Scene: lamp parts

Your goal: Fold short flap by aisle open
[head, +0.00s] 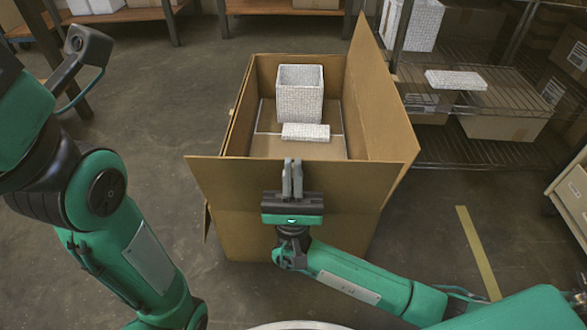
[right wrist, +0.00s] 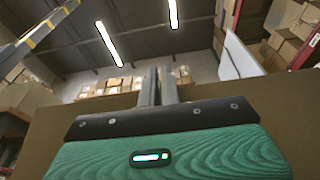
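An open cardboard box (head: 238,235) stands on the floor in front of me. Its near short flap (head: 345,185) spans the front and stands raised, seemingly leaning a little outward. My right gripper (head: 292,163) is in front of this flap, fingers pointing up and close together, their tips near the flap's top edge. In the right wrist view the fingers (right wrist: 157,72) also show together, with nothing visible between them and the brown cardboard (right wrist: 60,125) behind. I cannot tell whether they touch the flap. My left arm shows at the left; its gripper fingers are not visible.
Inside the box are a white-textured open container (head: 299,95) and a flat white block (head: 305,132). The box's long right flap (head: 375,90) stands up. A wire shelf (head: 470,150) with cartons is to the right. Floor left of the box is clear.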

